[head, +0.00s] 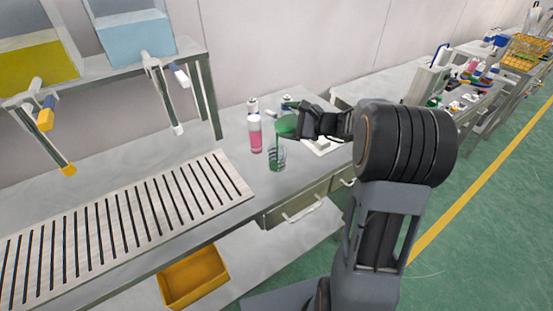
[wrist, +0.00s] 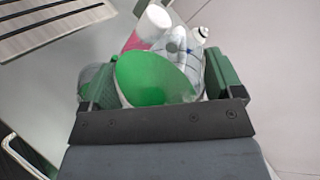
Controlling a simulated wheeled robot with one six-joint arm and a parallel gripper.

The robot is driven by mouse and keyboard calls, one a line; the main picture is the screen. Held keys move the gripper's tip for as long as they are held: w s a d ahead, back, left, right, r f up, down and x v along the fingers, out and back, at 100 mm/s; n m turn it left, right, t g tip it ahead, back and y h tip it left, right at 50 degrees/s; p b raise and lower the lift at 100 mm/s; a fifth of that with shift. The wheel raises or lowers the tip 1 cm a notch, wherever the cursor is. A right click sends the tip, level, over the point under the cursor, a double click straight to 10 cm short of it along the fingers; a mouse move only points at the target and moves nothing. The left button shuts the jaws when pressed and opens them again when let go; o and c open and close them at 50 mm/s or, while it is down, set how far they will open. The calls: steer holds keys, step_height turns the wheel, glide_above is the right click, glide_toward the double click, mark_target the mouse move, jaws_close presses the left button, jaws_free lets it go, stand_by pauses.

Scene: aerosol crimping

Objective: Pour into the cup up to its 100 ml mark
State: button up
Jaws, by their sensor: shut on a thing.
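My gripper (head: 303,122) is shut on a clear vessel holding green liquid (head: 287,126), above the bench. The vessel is tilted to the left, and a thin green stream runs from it down into the clear cup (head: 277,158). The cup stands upright on the bench below, with dark marks on its wall. Some green shows inside it, but the level against the marks is too small to read. In the wrist view the green liquid (wrist: 150,78) lies slanted in the vessel between the finger pads. I cannot make out the cup clearly there.
A pink bottle with a white top (head: 255,135) stands just left of the cup, and also shows in the wrist view (wrist: 148,28). Small bottles stand behind. A slotted grate (head: 120,225) and yellow and blue tanks (head: 135,38) with taps are to the left.

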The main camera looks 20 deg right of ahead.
steer(key=shift+s+a+f+n+b, duration=0.15)
steer(key=shift+n+b, duration=0.45)
steer(key=shift+b, duration=1)
stand_by(1.3)
steer(key=shift+f+h+b, duration=0.15)
steer(key=shift+h+b, duration=0.15)
steer(key=shift+b, duration=1.2)
stand_by(2.3)
stand_by(0.5)
steer(key=shift+r+p, duration=0.7)
steer(key=shift+p, duration=0.55)
steer(key=shift+w+d+r+m+y+p, duration=0.2)
steer(key=shift+r+m+y+p, duration=0.3)
steer(key=shift+m+p, duration=0.5)
steer(key=shift+p, duration=0.3)
